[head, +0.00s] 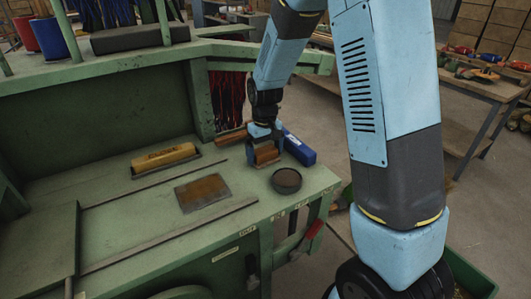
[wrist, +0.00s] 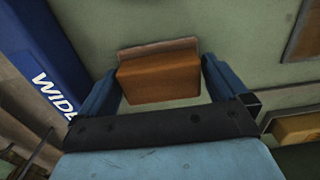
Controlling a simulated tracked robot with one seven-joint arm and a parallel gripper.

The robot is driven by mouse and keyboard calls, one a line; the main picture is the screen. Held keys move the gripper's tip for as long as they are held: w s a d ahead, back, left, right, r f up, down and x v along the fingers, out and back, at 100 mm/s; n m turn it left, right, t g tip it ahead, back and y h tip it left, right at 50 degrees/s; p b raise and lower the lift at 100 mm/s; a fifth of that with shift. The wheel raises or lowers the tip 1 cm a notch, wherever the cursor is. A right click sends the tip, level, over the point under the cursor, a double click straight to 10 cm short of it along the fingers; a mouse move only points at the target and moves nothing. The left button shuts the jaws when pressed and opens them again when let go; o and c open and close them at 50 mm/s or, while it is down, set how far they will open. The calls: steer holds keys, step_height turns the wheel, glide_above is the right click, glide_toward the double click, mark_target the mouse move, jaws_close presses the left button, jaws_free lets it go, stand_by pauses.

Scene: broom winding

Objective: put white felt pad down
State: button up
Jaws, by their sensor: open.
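My gripper (head: 265,148) is low over the right end of the green bench. Its two blue fingers (wrist: 160,72) stand open on either side of an orange-brown block (wrist: 158,78), with a gap to each finger in the wrist view. The block has a thin greyish-tan layer along its far edge. The same block (head: 267,156) shows below the gripper in the head view and appears to rest on the bench. I see nothing clearly white; I cannot tell whether the thin layer is the felt pad.
A blue lettered box (head: 300,151) lies close right of the gripper. A dark round dish (head: 286,180) stands in front. A brown plate (head: 203,192) and a yellow-backed block (head: 165,157) lie to the left. A brown piece (head: 231,138) lies just behind. The bench front left is clear.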

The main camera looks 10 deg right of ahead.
mark_target(265, 150)
step_height(265, 150, up, 12)
steer(key=s+d+r+m+t, duration=0.2)
steer(key=s+d+r+t, duration=0.1)
steer(key=s+d+r, duration=0.65)
steer(key=s+d+r+m+t, duration=0.1)
steer(key=s+d+r, duration=0.1)
steer(key=s, duration=0.6)
steer(key=s+d+r+m+t, duration=0.1)
steer(key=s+d+r, duration=0.1)
steer(key=s, duration=0.6)
steer(key=shift+m+t, duration=0.3)
steer(key=shift+a, duration=0.1)
stand_by(0.4)
